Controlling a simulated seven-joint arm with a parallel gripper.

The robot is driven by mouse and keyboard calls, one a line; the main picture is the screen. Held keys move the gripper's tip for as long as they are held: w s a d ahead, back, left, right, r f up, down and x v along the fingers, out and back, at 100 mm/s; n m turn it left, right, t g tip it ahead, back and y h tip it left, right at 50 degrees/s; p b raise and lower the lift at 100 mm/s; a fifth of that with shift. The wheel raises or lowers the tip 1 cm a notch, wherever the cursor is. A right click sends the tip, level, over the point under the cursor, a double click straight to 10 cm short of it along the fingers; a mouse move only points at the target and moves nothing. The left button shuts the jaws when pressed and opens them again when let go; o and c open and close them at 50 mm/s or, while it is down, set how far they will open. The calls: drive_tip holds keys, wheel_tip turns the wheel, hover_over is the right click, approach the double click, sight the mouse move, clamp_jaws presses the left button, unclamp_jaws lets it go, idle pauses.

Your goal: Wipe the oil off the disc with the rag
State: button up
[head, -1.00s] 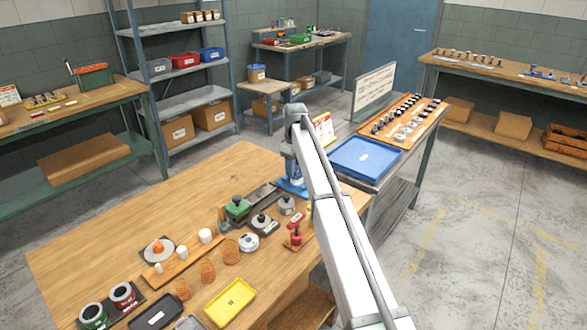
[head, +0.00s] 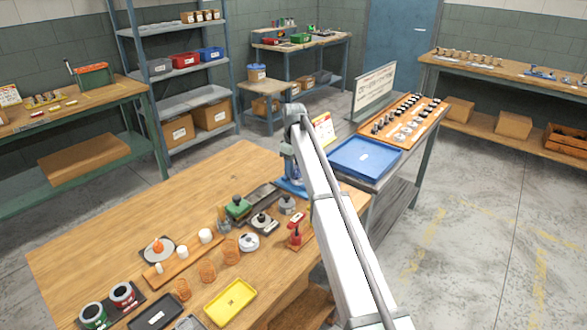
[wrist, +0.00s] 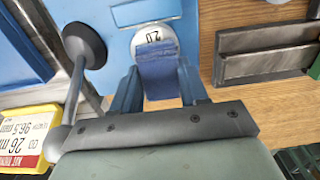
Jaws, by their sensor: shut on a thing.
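In the wrist view, a pale round disc (wrist: 150,36) marked "2.0" sits against a blue surface just beyond my fingertips. My gripper (wrist: 160,82) is shut on a dark blue folded cloth, the rag (wrist: 159,70). The rag covers the lower part of the disc in the picture; I cannot tell whether it presses on it. No oil can be made out on the part of the disc that shows. In the head view, my arm hides most of my gripper and the disc, near a blue machine (head: 291,188) at the table's far right edge.
A dark ball knob (wrist: 84,45) on a rod stands close left of my gripper. A yellow-framed label (wrist: 25,140) is at lower left, and a grey metal block (wrist: 268,50) lies right. In the head view, a yellow tray (head: 231,300) and several tools crowd the wooden table (head: 100,235).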

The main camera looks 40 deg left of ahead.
drive_tip(key=shift+w+a, duration=0.1)
drive_tip(key=shift+w, duration=0.3)
drive_tip(key=shift+s, duration=0.15)
drive_tip(key=shift+s, duration=0.65)
drive_tip(key=shift+w, duration=0.2)
drive_tip(key=shift+w, duration=0.6)
drive_tip(key=shift+s, duration=0.15)
drive_tip(key=shift+s, duration=0.6)
drive_tip(key=shift+w, duration=0.15)
